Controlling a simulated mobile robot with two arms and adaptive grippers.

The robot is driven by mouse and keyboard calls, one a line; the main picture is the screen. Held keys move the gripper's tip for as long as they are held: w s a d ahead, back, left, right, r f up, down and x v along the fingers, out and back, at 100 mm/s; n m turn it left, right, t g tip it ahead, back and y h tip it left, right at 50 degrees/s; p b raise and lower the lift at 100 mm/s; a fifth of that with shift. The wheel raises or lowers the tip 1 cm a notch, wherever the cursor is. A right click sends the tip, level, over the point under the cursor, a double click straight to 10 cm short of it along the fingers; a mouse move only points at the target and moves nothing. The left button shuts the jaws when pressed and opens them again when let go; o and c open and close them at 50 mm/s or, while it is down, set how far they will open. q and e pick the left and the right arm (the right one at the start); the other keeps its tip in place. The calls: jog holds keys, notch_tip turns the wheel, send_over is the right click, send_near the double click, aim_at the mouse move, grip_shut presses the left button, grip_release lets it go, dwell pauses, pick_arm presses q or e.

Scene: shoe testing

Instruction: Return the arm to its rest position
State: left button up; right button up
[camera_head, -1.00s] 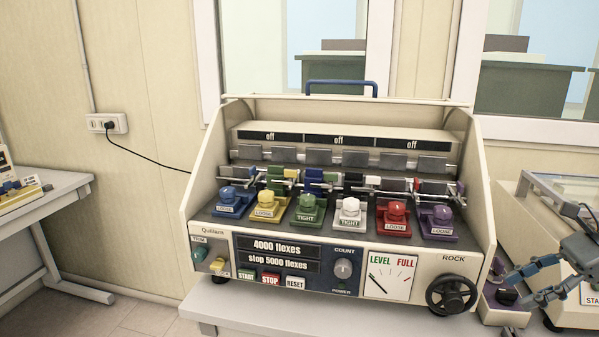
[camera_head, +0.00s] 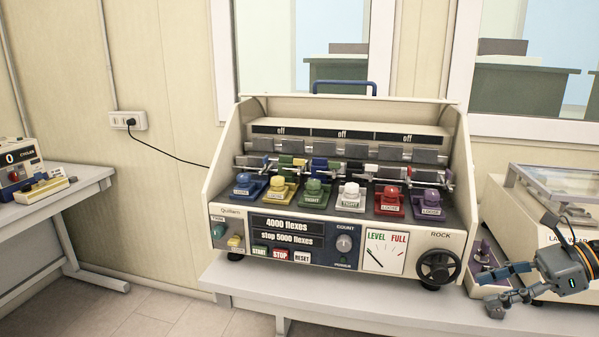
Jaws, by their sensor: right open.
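My right gripper (camera_head: 508,287) is at the lower right, in front of the white machine there. Its two fingers point left and stand apart, with nothing between them. It is to the right of the black ROCK wheel (camera_head: 438,267) and apart from it. The flexing machine (camera_head: 225,200) stands on the bench in the middle, with a row of coloured clamps labelled LOOSE or TIGHT. Its displays read "4000 flexes" and "stop 5000 flexes". My left gripper is out of the picture.
The white machine (camera_head: 497,215) with a clear lid stands close behind my right gripper. A purple-knobbed part (camera_head: 482,255) sits beside it. The bench top (camera_head: 350,309) is bare along its front. A side table (camera_head: 92,178) at the left holds a cycle counter (camera_head: 15,160).

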jog(key=w+a+f+m+t+y, duration=0.1)
jog(key=w+a+m+t, duration=0.2)
jog(key=a+m+t, duration=0.45)
jog(key=w+a+m+t+y, duration=0.1)
jog(key=w+a+m+t, duration=0.1)
jog(key=a+m+t, duration=0.5)
jog(key=s+d+f+m+g+h, duration=0.2)
jog(key=s+f+m+h, duration=0.2)
jog(key=f+m+h, duration=0.65)
jog(key=s+d+f+m+g+h, duration=0.1)
jog(key=s+f+m+h, duration=0.4)
jog(key=m, duration=1)
jog(key=s+a+f+m+g+y, duration=0.15)
jog(key=s+f+m+g, duration=0.35)
jog(key=s, duration=0.7)
jog(key=s+a+f+m+g+y, duration=0.15)
jog(key=s+f+m+g, duration=0.25)
jog(key=s+f+g, duration=0.55)
jog(key=s+f+t, duration=0.1)
jog(key=s+f, duration=0.1)
jog(key=f, duration=1.1)
jog(key=s+f+t, duration=0.1)
jog(key=s+f, duration=0.1)
jog(key=f, duration=1)
jog(key=s+d+f+n+g, duration=0.1)
jog(key=s+d+f, duration=0.1)
jog(key=s+f, duration=1.3)
jog(key=shift+s+d+f+h, duration=0.15)
jog(key=shift+s+f+h, duration=0.15)
jog(key=shift+s+h, duration=0.2)
